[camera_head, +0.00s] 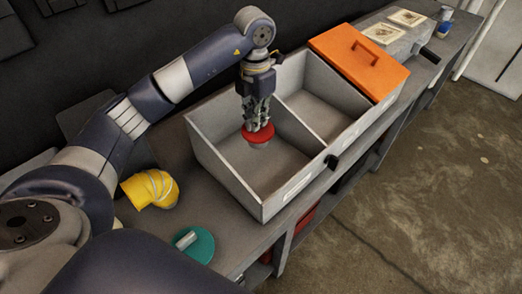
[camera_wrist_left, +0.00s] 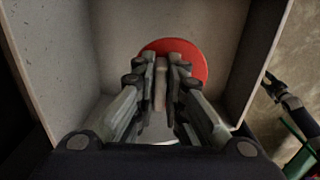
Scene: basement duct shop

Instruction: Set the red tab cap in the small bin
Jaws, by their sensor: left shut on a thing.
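The red cap (camera_head: 258,133) is a round red disc with a pale tab and a pale underside. My left gripper (camera_head: 257,122) is shut on it and holds it over the near-left compartment of the grey divided bin (camera_head: 228,172). In the left wrist view the red cap (camera_wrist_left: 190,55) shows beyond the fingers (camera_wrist_left: 160,80), which close on its pale upright tab. The compartment floor under it looks bare. The middle compartment (camera_head: 320,100) is open and looks empty. My right gripper is not seen in the head view.
An orange lid (camera_head: 360,60) with a handle covers the far end of the bin. A yellow elbow piece (camera_head: 150,189) and a teal disc with a grey stub (camera_head: 195,244) lie on the bench left of the bin. Floor is clear to the right.

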